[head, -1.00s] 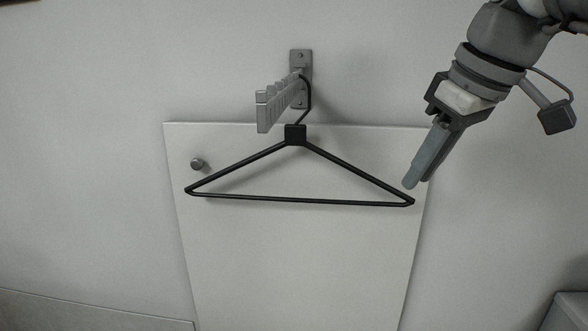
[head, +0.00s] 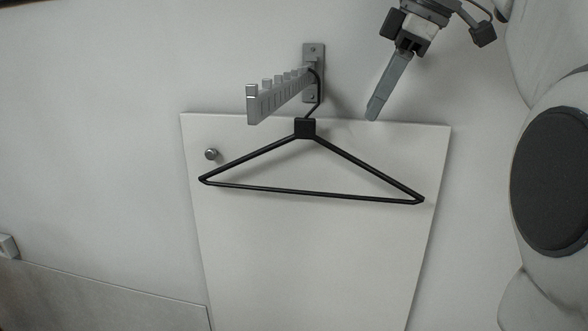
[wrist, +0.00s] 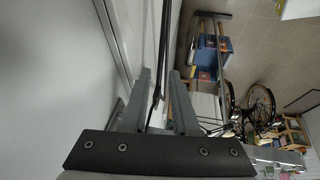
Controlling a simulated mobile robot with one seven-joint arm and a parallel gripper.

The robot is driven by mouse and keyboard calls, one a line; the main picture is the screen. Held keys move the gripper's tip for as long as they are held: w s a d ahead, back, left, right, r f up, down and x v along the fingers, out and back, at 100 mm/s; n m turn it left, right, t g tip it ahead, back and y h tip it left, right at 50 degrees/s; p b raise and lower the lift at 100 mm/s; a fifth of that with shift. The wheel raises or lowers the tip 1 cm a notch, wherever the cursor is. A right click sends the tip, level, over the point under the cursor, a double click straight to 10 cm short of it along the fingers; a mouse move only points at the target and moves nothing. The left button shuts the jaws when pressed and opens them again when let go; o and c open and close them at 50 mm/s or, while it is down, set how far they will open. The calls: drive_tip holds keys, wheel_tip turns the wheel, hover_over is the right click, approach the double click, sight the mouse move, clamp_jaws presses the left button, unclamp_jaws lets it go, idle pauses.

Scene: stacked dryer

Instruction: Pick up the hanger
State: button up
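The black hanger (head: 313,190) hangs by its hook from the grey notched wall rail (head: 285,93), in front of a white panel. Its dark square neck block (head: 305,128) sits just below the rail. My gripper (head: 372,114) is up and to the right of this block in the head view, pointing down, with clear space between them in the picture. In the wrist view the two fingers of my gripper (wrist: 164,103) stand apart, and the thin dark hanger (wrist: 161,50) shows edge-on in line with the gap. I cannot tell whether it lies between the fingers or beyond them.
The white panel (head: 310,260) has a round knob (head: 211,154) at its upper left. The wall runs close along the left of the wrist view. A bicycle (wrist: 258,105) and a blue crate (wrist: 207,55) show farther off there.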

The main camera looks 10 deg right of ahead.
sight(352, 156)
drive_tip(key=b+x, duration=0.1)
drive_tip(key=x, duration=0.7)
drive_tip(key=shift+w+a+f, duration=0.1)
drive_tip(key=shift+w+f, duration=0.05)
drive_tip(key=shift+f, duration=0.2)
drive_tip(key=shift+x, duration=2.55)
drive_tip(key=shift+a, duration=0.1)
clamp_jaws()
